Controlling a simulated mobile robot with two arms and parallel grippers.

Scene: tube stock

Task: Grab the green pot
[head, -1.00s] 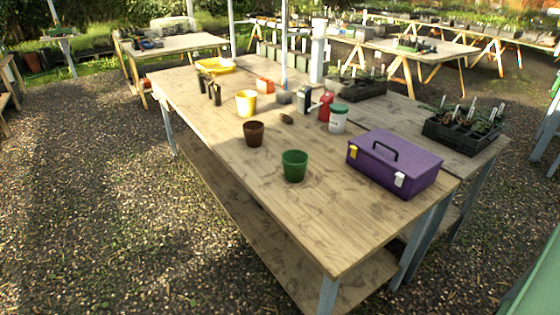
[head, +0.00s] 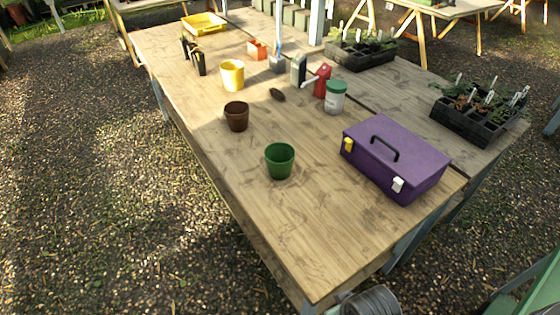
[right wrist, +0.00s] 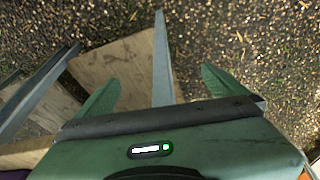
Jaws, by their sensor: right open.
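The green pot (head: 280,161) stands upright and empty on the wooden table (head: 310,235), near its front left edge. The brown pot (head: 236,116) is behind it to the left, and the purple toolbox (head: 396,158) is to its right. My right gripper shows in the right wrist view (right wrist: 160,76), open with nothing between its fingers. It points down past wooden boards and a grey table leg toward the gravel. The green pot is not in that view. My left gripper is not in view.
A yellow pot (head: 232,75), a white jar with a green lid (head: 335,97) and a red container (head: 322,80) stand farther back. Black plant trays (head: 475,126) sit on the right. The table in front of the green pot is clear.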

